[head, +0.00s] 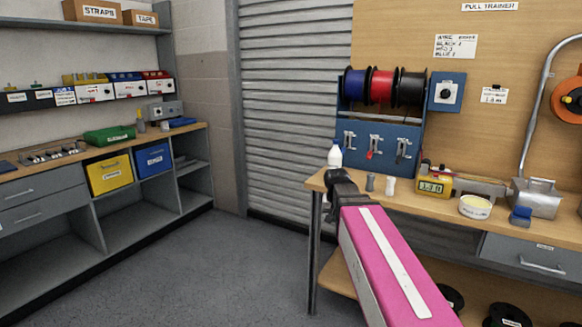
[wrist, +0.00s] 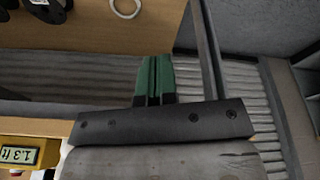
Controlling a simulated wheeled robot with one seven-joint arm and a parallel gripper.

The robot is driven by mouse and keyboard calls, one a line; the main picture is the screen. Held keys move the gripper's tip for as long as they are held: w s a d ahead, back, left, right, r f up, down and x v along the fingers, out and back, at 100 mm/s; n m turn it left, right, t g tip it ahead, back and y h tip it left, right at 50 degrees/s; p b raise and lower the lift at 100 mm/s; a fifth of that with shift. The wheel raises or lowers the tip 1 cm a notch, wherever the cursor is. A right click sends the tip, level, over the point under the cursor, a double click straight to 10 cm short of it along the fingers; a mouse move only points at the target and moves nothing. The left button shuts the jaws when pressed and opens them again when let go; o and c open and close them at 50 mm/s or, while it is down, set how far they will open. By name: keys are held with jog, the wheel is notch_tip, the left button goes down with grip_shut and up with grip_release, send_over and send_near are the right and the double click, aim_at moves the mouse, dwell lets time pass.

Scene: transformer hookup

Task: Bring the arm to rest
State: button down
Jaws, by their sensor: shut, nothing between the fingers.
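My arm, pink with a white stripe, reaches over the left end of the workbench (head: 455,217) in the head view. Its dark wrist part is near the bench's left corner, and the fingers cannot be made out there. In the wrist view my gripper (wrist: 154,62) shows two green fingers side by side, shut with nothing between them. A dark bar with screws lies across the base of the fingers. The fingers touch nothing that I can see.
A white bottle (head: 335,154), a yellow length meter (head: 434,181) and a round tub (head: 475,207) stand on the bench. A rack of wire spools (head: 381,88) stands behind. A shelf unit (head: 60,238) is at left. The floor (head: 225,265) between is clear.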

jog(key=s+d+f+n+g, duration=0.1)
jog(key=s+f, duration=0.6)
jog(key=f, duration=0.3)
jog(key=s+d+f+n+g+y, duration=0.1)
jog(key=s+f, duration=0.6)
jog(key=f, duration=0.2)
jog(key=shift+f+g, duration=0.3)
jog(key=shift+f, duration=0.1)
jog(key=shift+s+d, duration=0.1)
